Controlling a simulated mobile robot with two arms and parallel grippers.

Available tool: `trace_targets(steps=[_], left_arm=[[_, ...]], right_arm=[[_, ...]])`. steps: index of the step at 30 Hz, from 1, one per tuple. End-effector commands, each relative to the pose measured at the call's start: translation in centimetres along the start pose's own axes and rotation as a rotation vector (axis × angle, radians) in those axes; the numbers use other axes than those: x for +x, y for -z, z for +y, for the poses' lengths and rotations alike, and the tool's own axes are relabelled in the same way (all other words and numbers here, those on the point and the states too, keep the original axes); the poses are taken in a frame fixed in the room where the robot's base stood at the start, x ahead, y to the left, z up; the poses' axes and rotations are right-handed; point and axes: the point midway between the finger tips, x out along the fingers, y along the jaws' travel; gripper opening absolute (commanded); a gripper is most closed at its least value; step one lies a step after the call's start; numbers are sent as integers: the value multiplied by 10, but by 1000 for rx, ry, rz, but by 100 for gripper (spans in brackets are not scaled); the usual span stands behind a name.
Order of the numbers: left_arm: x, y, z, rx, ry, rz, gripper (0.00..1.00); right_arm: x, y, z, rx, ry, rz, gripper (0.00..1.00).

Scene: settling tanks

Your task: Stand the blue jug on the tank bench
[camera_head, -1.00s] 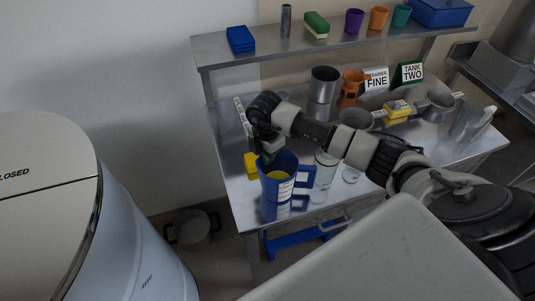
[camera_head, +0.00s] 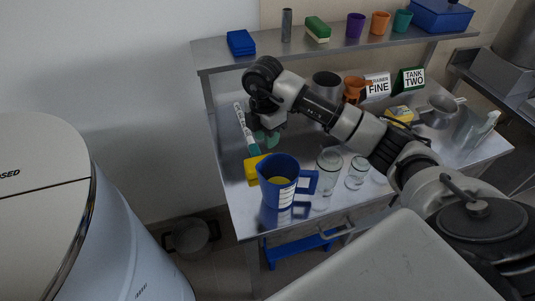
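The blue jug (camera_head: 280,184) stands upright on the steel tank bench (camera_head: 237,196), near its front left corner. My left gripper is not in view.
A yellow block (camera_head: 252,168) lies just left of the jug, and glass jars (camera_head: 327,167) stand right of it. A white and green brush-like tool (camera_head: 246,130) lies behind. A shelf (camera_head: 270,55) runs above the bench.

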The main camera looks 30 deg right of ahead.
Motion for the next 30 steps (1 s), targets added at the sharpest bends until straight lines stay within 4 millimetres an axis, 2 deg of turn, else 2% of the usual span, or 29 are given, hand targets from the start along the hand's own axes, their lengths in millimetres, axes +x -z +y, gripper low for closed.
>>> trace_targets(steps=[4,9,25,28,30], left_arm=[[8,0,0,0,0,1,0],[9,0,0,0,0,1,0],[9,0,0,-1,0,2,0],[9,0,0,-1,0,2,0],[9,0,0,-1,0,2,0]], right_arm=[[-20,0,0,0,-2,0,30],[-30,0,0,0,1,0,30],[-30,2,0,-9,-2,10,30],[-21,22,2,-80,-37,89,30],[-11,53,4,-180,-95,215,30]])
